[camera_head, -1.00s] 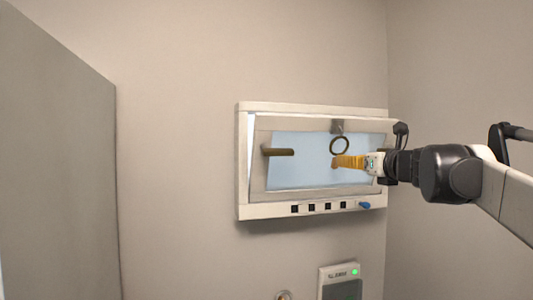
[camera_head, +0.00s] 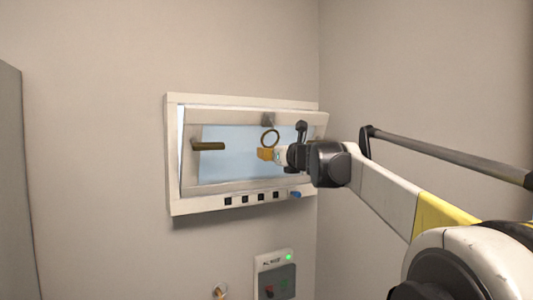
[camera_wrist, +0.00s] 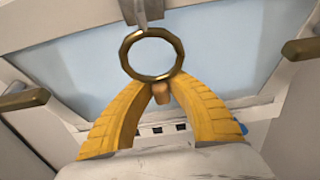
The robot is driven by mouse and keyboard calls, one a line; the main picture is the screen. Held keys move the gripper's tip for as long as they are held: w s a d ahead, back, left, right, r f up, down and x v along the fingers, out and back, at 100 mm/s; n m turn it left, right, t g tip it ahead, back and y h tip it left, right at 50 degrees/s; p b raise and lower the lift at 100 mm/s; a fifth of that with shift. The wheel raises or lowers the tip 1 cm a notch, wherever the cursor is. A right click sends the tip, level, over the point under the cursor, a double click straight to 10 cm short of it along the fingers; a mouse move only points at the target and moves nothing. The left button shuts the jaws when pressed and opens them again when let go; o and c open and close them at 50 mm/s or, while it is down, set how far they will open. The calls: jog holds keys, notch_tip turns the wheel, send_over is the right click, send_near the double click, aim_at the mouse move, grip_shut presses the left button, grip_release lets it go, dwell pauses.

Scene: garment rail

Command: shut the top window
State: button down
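The top window's sash (camera_head: 200,188) is a pale frame around a bluish pane (camera_head: 228,139). It is tilted open, its top edge leaning out of the outer frame (camera_head: 172,165), with a wedge gap at the left. A brass ring (camera_head: 270,130) hangs from a grey catch (camera_head: 268,119) at the sash top; the ring also shows in the wrist view (camera_wrist: 125,56). My gripper (camera_head: 262,154) is in front of the pane, just below the ring. In the wrist view its yellow fingers (camera_wrist: 160,86) curve together, with a small tan piece at their tips; contact is unclear.
Brown bar handles stick out at the left (camera_head: 208,146) and right (camera_wrist: 300,48) of the window. Small black squares and a blue knob (camera_head: 296,194) line the lower frame. Below are an alarm panel (camera_head: 275,275) and a small knob (camera_head: 220,291). A side wall stands at the right.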

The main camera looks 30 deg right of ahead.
jog(key=shift+w+f, duration=0.1)
jog(key=shift+f, duration=0.25)
jog(key=shift+r, duration=0.1)
jog(key=shift+w+a+r, duration=0.1)
jog(key=shift+w+r, duration=0.4)
jog(key=shift+r, duration=0.15)
jog(key=shift+w+f, duration=0.3)
jog(key=shift+w, duration=0.25)
dwell(0.4)
